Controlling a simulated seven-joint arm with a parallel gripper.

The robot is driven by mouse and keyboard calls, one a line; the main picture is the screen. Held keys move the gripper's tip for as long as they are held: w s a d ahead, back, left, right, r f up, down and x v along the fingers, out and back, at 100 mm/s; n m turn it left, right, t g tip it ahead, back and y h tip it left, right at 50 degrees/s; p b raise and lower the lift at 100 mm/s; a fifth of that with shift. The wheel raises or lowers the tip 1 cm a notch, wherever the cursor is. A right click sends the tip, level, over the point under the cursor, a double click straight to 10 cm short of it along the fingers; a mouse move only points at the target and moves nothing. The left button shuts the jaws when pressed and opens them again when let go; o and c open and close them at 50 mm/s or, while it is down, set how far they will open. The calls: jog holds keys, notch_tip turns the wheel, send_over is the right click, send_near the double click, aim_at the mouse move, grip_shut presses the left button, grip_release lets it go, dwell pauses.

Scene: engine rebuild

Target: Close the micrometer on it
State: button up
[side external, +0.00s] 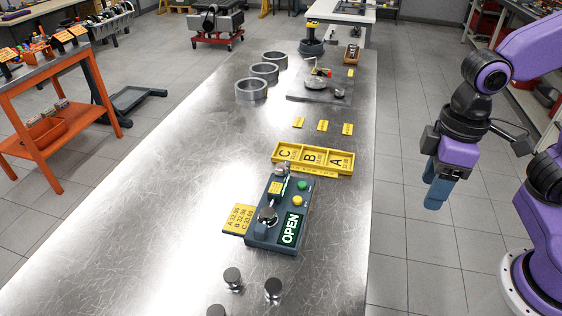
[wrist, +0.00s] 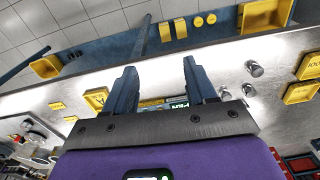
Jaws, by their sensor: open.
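The micrometer station (side external: 262,232) is a dark box on the steel bench. Its display (side external: 290,228) reads OPEN, and a green button (side external: 301,185) and a yellow button (side external: 298,201) sit on top. A shiny round-topped piece (side external: 267,215) stands on the station; I cannot tell whether it is a part being measured or a fitting. My gripper (side external: 434,199) hangs off the bench's right side, apart from the station, with nothing visible in it. In the wrist view its blue fingers (wrist: 159,72) are spread, and part of the display (wrist: 179,104) shows between them.
Several round-topped metal parts (side external: 272,290) stand at the bench front. A yellow tray (side external: 314,172) marked C, B, A lies behind the station, with a yellow number card (side external: 238,218) beside the station. Metal rings (side external: 251,90) stand farther back. The left bench surface is clear.

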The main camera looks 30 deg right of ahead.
jog(key=w+a+r+m, duration=0.2)
jog(key=w+a+m, duration=0.3)
jog(key=w, duration=0.3)
jog(key=w+a+r+m, duration=0.3)
jog(key=w+a+m, duration=0.2)
jog(key=w, duration=0.3)
jog(key=m, duration=1.2)
send_near(281, 166)
notch_tip(281, 166, down, 9)
jog(key=shift+w+a+r, duration=0.1)
jog(key=shift+w, duration=0.05)
grip_shut()
